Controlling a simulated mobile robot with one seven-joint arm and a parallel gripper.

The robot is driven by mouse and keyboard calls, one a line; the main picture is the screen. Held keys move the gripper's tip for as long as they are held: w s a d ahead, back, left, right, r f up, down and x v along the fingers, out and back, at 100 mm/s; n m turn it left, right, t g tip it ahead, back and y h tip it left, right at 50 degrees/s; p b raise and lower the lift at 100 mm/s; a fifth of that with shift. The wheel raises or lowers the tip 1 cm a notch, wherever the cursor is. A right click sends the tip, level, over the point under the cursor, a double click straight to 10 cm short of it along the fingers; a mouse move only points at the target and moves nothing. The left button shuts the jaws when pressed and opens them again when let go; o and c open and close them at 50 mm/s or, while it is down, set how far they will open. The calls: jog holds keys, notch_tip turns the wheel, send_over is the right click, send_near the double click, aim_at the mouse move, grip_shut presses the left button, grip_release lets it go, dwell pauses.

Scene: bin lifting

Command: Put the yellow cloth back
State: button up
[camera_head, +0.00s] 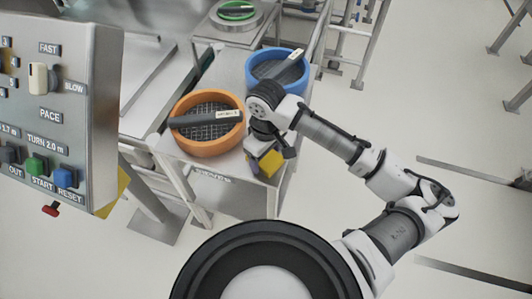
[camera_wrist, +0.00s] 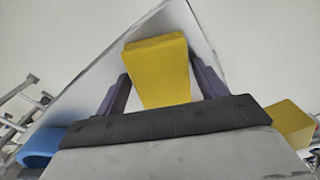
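A yellow cloth (camera_wrist: 157,75), shaped like a thick block, lies between the two fingers of my gripper (camera_wrist: 157,62) in the wrist view. The fingers sit close against both of its sides, and it reaches slightly past their tips. In the head view my gripper (camera_head: 268,150) is over the front right corner of the table, right of the orange sieve. Yellow (camera_head: 270,162) shows just below it there, partly hidden by the gripper. A second yellow piece (camera_wrist: 290,120) shows at the right of the wrist view, outside the fingers.
The orange sieve (camera_head: 180,142) and the blue sieve (camera_head: 256,62) stand on the metal table (camera_head: 225,168), each with a dark labelled bar across it. A green-rimmed sieve (camera_head: 236,9) stands at the back. A control panel (camera_head: 99,120) is at the left. The floor on the right is mostly clear.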

aim_at(266, 157)
jog(key=shift+o, duration=1)
jog(key=shift+r, duration=0.25)
notch_tip(266, 157, up, 12)
jog(key=b, duration=0.1)
